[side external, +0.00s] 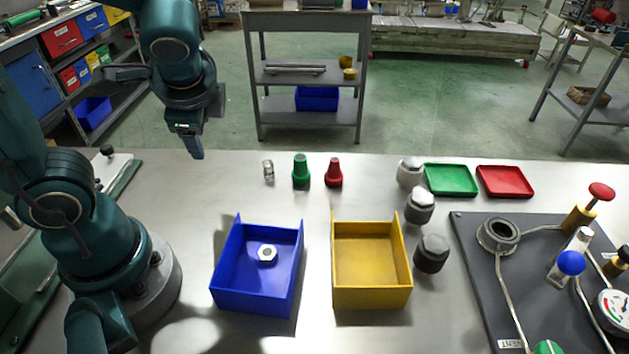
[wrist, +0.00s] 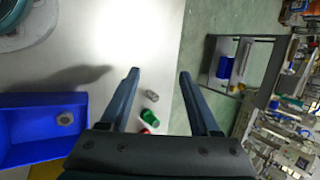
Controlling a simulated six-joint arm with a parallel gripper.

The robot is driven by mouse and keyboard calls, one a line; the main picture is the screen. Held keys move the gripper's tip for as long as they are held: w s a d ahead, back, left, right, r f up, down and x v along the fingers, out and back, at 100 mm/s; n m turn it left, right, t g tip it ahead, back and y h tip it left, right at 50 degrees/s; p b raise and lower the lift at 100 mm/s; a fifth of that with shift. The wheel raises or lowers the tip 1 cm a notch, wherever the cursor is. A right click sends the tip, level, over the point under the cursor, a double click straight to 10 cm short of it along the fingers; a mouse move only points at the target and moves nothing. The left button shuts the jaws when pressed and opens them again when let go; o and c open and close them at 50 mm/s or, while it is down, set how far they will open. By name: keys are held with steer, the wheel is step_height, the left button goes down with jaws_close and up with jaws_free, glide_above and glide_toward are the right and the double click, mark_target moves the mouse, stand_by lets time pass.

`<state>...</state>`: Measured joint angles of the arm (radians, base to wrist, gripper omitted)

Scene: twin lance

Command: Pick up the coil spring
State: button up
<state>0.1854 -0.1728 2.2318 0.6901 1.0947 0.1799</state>
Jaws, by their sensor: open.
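The coil spring (side external: 268,171) is a small silvery upright piece on the metal table, left of a green cone-shaped piece (side external: 301,171). In the wrist view the spring (wrist: 152,95) is small and pale, showing between the fingers near the left one. My gripper (side external: 196,154) hangs above the table near its far edge, to the left of the spring and apart from it. In the wrist view my gripper (wrist: 159,72) has its two fingers wide apart with nothing held between them.
A red cone-shaped piece (side external: 334,172) stands right of the green one. A blue bin (side external: 226,283) holding a hex nut (side external: 267,253) and a yellow bin (side external: 371,298) sit in front. Several knobs, green and red trays (side external: 505,181) and a dark panel (side external: 480,290) lie to the right.

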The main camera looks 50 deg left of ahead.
steer(key=w+a+f+m+y, duration=0.1)
steer(key=w+m+y, duration=0.1)
steer(key=w+m, duration=0.15)
steer(key=m+t+y, duration=0.3)
steer(key=m, duration=0.6)
glide_above(269, 170)
steer(key=s, duration=0.1)
steer(key=f, duration=0.4)
steer(key=d+f, duration=0.1)
steer(key=f, duration=0.1)
steer(key=shift+f, duration=0.3)
steer(key=f+m, duration=0.1)
steer(key=d+f+m, duration=0.1)
steer(key=f+m+t, duration=0.1)
steer(key=shift+s+d+f, duration=0.15)
steer(key=shift+d+f, duration=0.1)
steer(key=shift+f, duration=0.1)
steer(key=shift+s+d+f, duration=0.1)
steer(key=shift+s+f, duration=0.05)
steer(key=shift+f, duration=0.3)
steer(key=shift+x, duration=2.4)
jaws_close()
